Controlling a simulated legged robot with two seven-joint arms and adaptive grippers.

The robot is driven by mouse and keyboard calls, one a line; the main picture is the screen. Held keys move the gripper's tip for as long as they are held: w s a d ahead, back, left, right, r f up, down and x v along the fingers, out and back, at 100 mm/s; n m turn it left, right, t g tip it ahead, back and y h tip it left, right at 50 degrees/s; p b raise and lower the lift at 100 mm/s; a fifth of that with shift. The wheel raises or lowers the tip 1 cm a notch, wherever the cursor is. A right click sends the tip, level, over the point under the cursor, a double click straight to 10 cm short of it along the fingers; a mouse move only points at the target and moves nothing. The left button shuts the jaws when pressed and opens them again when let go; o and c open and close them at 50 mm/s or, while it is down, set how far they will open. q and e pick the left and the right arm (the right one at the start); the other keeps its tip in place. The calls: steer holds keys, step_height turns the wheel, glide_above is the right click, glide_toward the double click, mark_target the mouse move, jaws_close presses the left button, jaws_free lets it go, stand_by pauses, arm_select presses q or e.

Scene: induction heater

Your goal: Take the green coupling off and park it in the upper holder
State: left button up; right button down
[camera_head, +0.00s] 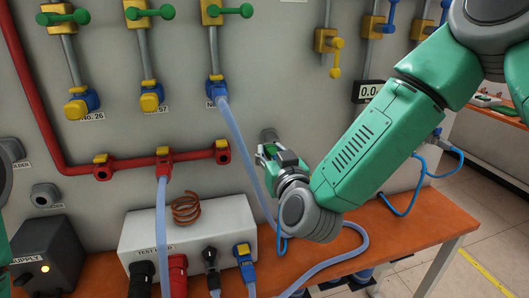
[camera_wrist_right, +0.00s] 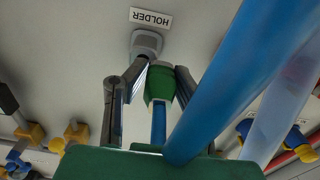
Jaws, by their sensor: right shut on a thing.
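My right gripper (camera_head: 268,152) is close to the grey panel in the head view, right of the red pipe. In the wrist view its two fingers (camera_wrist_right: 150,95) are shut on the green coupling (camera_wrist_right: 160,82). A blue hose (camera_wrist_right: 159,122) runs from the coupling; in the head view it hangs below the gripper. The coupling's far end is right at a grey holder (camera_wrist_right: 146,42) under a HOLDER label (camera_wrist_right: 151,18); I cannot tell whether it is seated in it. In the head view the gripper mostly hides the coupling. My left gripper is not in view.
A red pipe (camera_head: 130,162) with outlets crosses the panel. A white box (camera_head: 195,230) with plugs and hoses and a dark supply box (camera_head: 47,256) stand on the orange bench (camera_head: 408,232). A translucent blue hose (camera_head: 248,150) passes just left of the gripper.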

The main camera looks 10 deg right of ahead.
steer(key=shift+d, duration=0.5)
steer(key=shift+d+f, duration=0.15)
steer(key=shift+d, duration=0.7)
steer(key=shift+d, duration=0.1)
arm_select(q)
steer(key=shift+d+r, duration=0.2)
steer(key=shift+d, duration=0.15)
